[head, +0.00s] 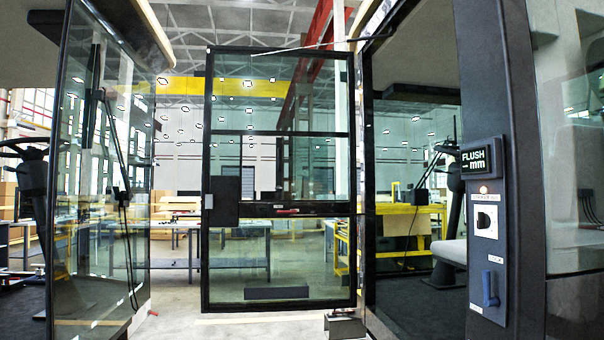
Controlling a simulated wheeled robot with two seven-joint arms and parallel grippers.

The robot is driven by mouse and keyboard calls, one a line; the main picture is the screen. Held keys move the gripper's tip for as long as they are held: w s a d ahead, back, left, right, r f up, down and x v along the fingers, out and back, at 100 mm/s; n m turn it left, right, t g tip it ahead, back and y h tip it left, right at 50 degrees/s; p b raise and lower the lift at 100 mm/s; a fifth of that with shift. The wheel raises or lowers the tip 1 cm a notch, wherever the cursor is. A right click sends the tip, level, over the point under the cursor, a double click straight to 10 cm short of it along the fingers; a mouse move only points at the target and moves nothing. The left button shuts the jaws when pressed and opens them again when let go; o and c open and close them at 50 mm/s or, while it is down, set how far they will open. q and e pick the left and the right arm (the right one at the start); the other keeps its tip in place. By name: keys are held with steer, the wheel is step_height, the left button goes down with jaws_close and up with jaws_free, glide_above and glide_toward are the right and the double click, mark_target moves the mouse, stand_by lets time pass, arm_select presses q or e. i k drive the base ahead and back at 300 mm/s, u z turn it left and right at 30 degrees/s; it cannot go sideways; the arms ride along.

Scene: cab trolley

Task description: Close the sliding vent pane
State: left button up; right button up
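A black-framed glass door (207,265) stands in the middle of the head view, between two glazed cabs. Its middle band (310,165), between two dark crossbars, seems to hold the sliding vent pane. Upright lines show inside this band, but I cannot tell which is the pane's edge or how wide any gap is. A small red piece (288,211) sits on the lower crossbar. A dark box (225,190), likely the lock, is on the door's left edge. Neither of my grippers is in view.
A grey post (490,60) at the right carries a "FLUSH – mm" display (477,158), a rotary switch (486,221) and a blue lever (490,289). A glass panel (105,200) stands at the left. Workbenches (215,245) stand behind the door.

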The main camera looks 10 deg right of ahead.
mark_target(301, 164)
steer(key=z, duration=0.1)
steer(key=i, duration=4)
steer(key=u, duration=0.05)
